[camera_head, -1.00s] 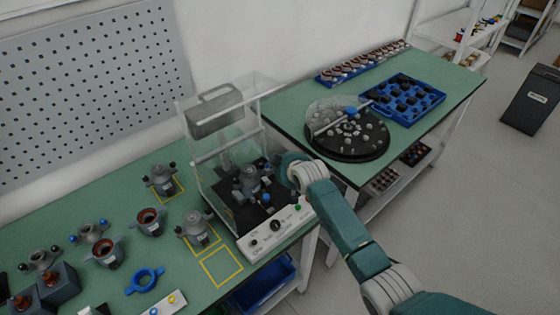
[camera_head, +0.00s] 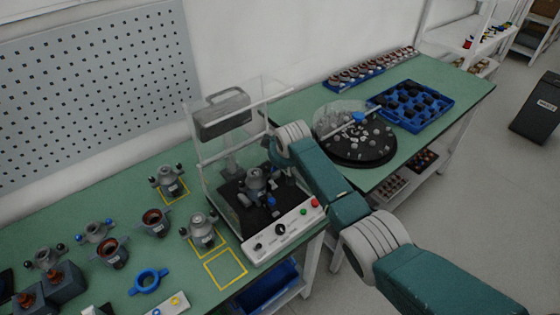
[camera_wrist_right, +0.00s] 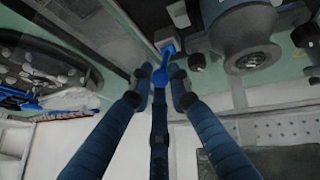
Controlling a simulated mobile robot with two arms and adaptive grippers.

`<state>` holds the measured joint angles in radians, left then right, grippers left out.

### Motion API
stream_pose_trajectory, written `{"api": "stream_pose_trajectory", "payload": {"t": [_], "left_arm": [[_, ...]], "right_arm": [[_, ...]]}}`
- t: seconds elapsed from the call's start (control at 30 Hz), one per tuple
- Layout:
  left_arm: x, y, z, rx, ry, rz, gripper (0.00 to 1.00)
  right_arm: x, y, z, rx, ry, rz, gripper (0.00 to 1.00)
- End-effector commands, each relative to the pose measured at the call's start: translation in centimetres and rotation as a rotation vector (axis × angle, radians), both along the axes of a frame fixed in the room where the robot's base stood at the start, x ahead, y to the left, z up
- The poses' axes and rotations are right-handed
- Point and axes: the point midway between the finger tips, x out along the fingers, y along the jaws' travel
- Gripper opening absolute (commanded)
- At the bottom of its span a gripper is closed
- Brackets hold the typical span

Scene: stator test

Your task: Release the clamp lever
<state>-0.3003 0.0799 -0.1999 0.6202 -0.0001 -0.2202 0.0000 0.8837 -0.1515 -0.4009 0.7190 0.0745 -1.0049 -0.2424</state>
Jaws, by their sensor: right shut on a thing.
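The test station (camera_head: 300,217) stands on the green bench with clear panels and a white control panel. A grey stator (camera_head: 256,180) sits upright inside on a black base; it also shows close up in the right wrist view (camera_wrist_right: 240,50). The clamp lever (camera_wrist_right: 166,72) is blue with a rounded end, beside the stator. My right gripper (camera_wrist_right: 160,88) has its dark blue, black-tipped fingers shut around the lever's rounded end. In the head view, my right arm reaches to the station's right side, and its fingers are mostly hidden there. My left gripper is not in view.
A round turntable (camera_head: 357,150) with small parts and a blue tray (camera_head: 437,112) lie to the right. The station's frame and clear panels are close to my right arm. One yellow-outlined square (camera_head: 226,268) is empty.

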Motion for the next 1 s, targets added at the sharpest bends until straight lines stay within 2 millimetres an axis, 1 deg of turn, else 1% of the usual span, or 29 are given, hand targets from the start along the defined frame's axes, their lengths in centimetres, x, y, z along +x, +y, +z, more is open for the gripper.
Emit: {"api": "stream_pose_trajectory", "payload": {"t": [0.1,0.13,0.2,0.53,0.67,0.87,1.0], "left_arm": [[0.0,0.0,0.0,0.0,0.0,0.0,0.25],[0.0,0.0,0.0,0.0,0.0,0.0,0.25],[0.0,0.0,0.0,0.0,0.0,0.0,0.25],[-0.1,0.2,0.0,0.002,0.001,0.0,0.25],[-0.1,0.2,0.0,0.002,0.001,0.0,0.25],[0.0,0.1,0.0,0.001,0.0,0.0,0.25],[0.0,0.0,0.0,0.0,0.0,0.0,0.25]], "right_arm": [[-0.1,-0.1,-0.3,-0.001,0.005,0.0,0.0],[-0.2,-0.1,-0.3,-0.001,0.005,0.0,0.23],[-0.1,-0.1,-0.2,0.0,0.004,-0.001,0.37],[-0.1,0.0,0.0,0.002,0.001,0.0,0.37],[-0.3,0.0,0.4,0.003,0.0,0.001,0.37],[-1.5,-0.3,2.0,0.002,-0.002,0.0,0.37],[-2.5,-0.5,3.6,0.001,-0.002,0.001,0.37]]}}
